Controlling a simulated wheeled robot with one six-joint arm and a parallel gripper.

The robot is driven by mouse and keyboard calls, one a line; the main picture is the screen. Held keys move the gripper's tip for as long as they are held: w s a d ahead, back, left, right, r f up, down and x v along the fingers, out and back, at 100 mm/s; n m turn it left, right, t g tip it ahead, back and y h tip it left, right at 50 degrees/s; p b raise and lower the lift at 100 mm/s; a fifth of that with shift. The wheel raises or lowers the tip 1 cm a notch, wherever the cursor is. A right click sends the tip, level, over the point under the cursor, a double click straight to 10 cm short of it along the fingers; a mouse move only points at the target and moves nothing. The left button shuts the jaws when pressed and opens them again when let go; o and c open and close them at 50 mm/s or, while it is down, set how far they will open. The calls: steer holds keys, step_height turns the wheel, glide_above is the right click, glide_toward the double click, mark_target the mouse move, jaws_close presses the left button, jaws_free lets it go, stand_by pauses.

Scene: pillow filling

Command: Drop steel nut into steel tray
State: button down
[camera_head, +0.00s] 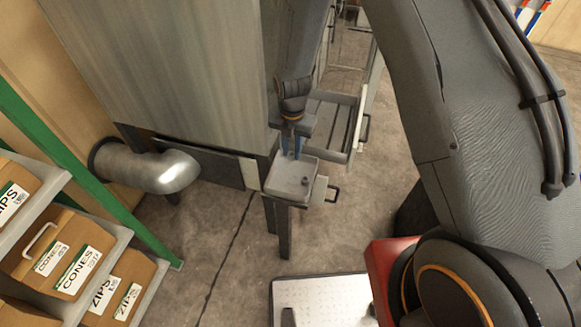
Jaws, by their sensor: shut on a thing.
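The nut is too small and too hidden between the fingertips to make out clearly. The steel tray (281,184) is a small, shallow grey tray on a stand, beside the large metal cabinet. My fingertips are over the far part of this tray; I cannot tell the exact height between them. A small dark spot shows on the tray floor at its right; I cannot tell what it is.
A tall grey metal cabinet (165,70) stands close at the left of my gripper. An open grey frame (335,112) stands behind the tray. A silver duct (150,170) and a shelf with cardboard boxes (78,268) are at left. Concrete floor (225,240) is clear in front.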

steer(key=shift+w+f, duration=0.15)
steer(key=shift+f, duration=0.05)
steer(key=b, duration=0.3)
glide_above(292, 174)
steer(key=shift+f, duration=2.75)
steer(key=c, duration=1.5)
jaws_free()
steer(key=shift+o, duration=0.2)
steer(key=shift+r, duration=0.1)
step_height(292, 174, up, 8)
steer(key=shift+a+f+b, duration=0.1)
steer(key=shift+f+b, duration=0.15)
steer(key=shift+b, duration=0.9)
steer(key=shift+r, duration=0.1)
